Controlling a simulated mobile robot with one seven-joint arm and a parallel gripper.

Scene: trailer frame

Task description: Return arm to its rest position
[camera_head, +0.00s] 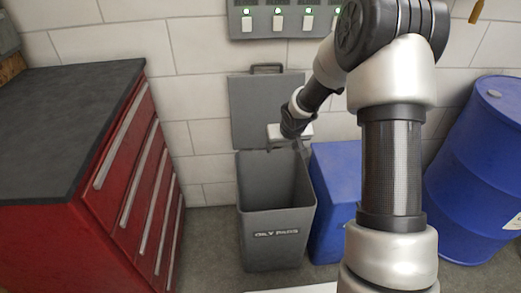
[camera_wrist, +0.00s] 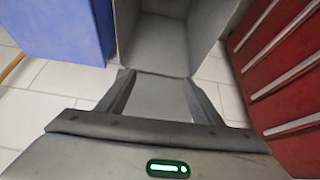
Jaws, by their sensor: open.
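My arm stands on the right of the head view and reaches over to the left, towards the wall. My gripper (camera_head: 298,148) is above the back of the open grey bin, small and partly hidden in that view. In the wrist view my gripper (camera_wrist: 157,76) has its two fingers apart, with nothing between them.
A red drawer cabinet (camera_head: 120,190) with a dark top stands at the left. A blue box (camera_head: 333,190) is right of the bin, and a blue drum (camera_head: 480,170) is at the far right. A switch panel (camera_head: 290,22) with green lights hangs on the tiled wall.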

